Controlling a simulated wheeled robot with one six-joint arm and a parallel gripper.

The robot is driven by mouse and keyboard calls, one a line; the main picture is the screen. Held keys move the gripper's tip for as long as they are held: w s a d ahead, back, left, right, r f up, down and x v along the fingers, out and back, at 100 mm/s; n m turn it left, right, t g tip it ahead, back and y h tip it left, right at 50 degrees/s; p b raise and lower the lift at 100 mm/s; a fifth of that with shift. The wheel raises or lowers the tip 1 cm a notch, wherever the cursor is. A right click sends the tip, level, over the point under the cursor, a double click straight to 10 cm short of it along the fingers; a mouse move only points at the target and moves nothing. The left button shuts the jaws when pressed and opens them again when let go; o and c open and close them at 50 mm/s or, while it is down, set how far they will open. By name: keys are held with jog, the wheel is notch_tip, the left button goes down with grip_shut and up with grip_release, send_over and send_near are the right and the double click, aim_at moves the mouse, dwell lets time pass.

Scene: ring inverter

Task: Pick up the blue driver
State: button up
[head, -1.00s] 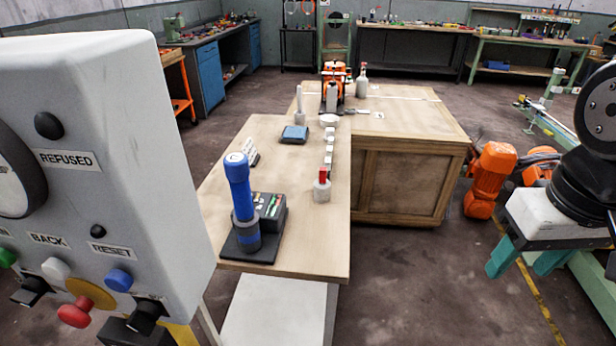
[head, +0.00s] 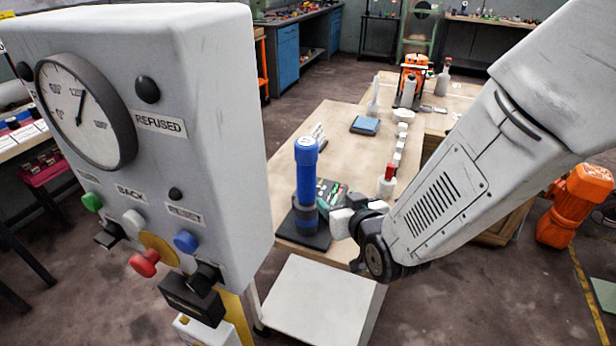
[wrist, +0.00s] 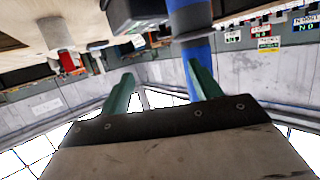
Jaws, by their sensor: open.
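The blue driver (head: 306,170) stands upright in a dark grey collar on a black base (head: 290,232) at the near end of the wooden table. My gripper (head: 330,193) is just to the right of the driver in the head view, partly hidden by its own wrist. In the wrist view, which looks upside down, the green fingers of my gripper (wrist: 162,82) are apart with nothing held between them. The driver (wrist: 188,50) shows beyond them, partly behind the right finger. I cannot tell whether that finger touches it.
A grey control box (head: 210,110) with a gauge and buttons stands close at left. A red-topped part (head: 387,182), white blocks and a blue pad (head: 365,125) lie farther along the table.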

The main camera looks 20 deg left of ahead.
aim_at(303, 180)
jog(key=a, duration=0.1)
jog(key=s+a+t+y, duration=0.1)
jog(key=s+a+y, duration=0.1)
jog(key=shift+a+r+n+t, duration=0.2)
jog(key=shift+a+n+t, duration=0.1)
jog(key=shift+a+t, duration=0.1)
jog(key=shift+s+a+r+y, duration=0.15)
jog(key=shift+a+y, duration=0.05)
jog(key=shift+y, duration=0.2)
jog(key=shift+a+r+t, duration=0.1)
jog(key=shift+a+t, duration=0.1)
jog(key=shift+t, duration=0.1)
jog(key=x, duration=0.7)
jog(key=shift+a+r, duration=0.15)
jog(key=shift+a, duration=0.05)
jog(key=c, duration=1.2)
